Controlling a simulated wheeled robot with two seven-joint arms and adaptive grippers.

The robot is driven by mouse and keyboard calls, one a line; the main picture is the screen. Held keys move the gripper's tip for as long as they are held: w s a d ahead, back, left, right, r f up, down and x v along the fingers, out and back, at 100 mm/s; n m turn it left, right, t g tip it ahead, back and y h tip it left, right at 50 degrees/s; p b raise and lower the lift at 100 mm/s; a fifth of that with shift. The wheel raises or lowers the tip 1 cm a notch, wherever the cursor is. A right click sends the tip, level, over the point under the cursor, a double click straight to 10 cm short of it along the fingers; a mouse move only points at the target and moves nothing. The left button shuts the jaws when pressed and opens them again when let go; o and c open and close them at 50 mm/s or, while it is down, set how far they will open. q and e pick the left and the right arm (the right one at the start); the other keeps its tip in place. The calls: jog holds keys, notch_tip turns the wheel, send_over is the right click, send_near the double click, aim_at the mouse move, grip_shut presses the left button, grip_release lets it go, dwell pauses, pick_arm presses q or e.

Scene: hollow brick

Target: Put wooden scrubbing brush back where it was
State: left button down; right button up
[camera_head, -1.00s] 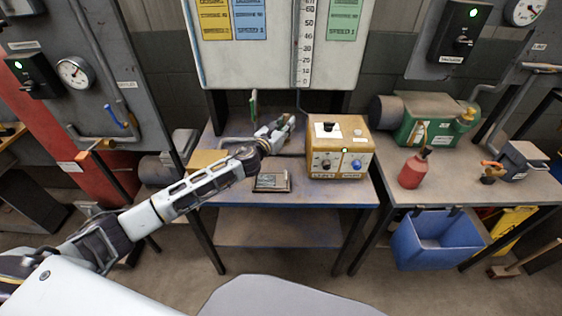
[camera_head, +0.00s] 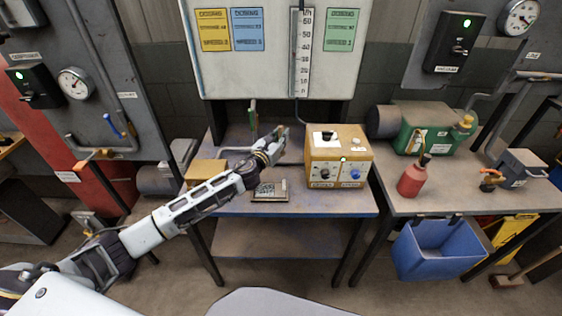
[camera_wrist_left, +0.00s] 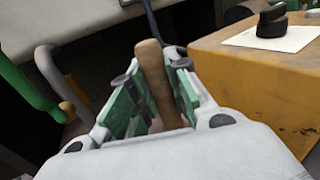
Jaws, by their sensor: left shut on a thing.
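My left gripper (camera_head: 279,134) reaches over the middle workbench, just left of the yellow-brown control box (camera_head: 338,165). In the left wrist view its green-padded fingers (camera_wrist_left: 152,88) are closed around a brown, rounded wooden piece (camera_wrist_left: 153,75). This looks like the handle of the wooden scrubbing brush; it stands roughly along the fingers and its far end sticks out past them. The rest of the brush is hidden. In the head view the held piece is too small to make out. My right gripper is not in view.
The control box is close on the right of the gripper in the wrist view. A small framed plate (camera_head: 270,191) lies at the bench's front. A green-handled pipe (camera_head: 253,116) rises behind on the left. A red bottle (camera_head: 413,176) stands on the right bench; a blue bin (camera_head: 438,248) hangs below.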

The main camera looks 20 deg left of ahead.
pick_arm(q)
notch_tip(320, 180, down, 4)
jog(key=shift+r+b, duration=0.1)
jog(key=shift+b, duration=0.45)
jog(key=shift+f, duration=0.35)
jog(key=shift+f+b, duration=0.35)
jog(key=shift+f, duration=0.15)
notch_tip(320, 180, down, 2)
jog(key=shift+f+b, duration=0.25)
jog(key=shift+b, duration=0.3)
jog(key=shift+f, duration=0.35)
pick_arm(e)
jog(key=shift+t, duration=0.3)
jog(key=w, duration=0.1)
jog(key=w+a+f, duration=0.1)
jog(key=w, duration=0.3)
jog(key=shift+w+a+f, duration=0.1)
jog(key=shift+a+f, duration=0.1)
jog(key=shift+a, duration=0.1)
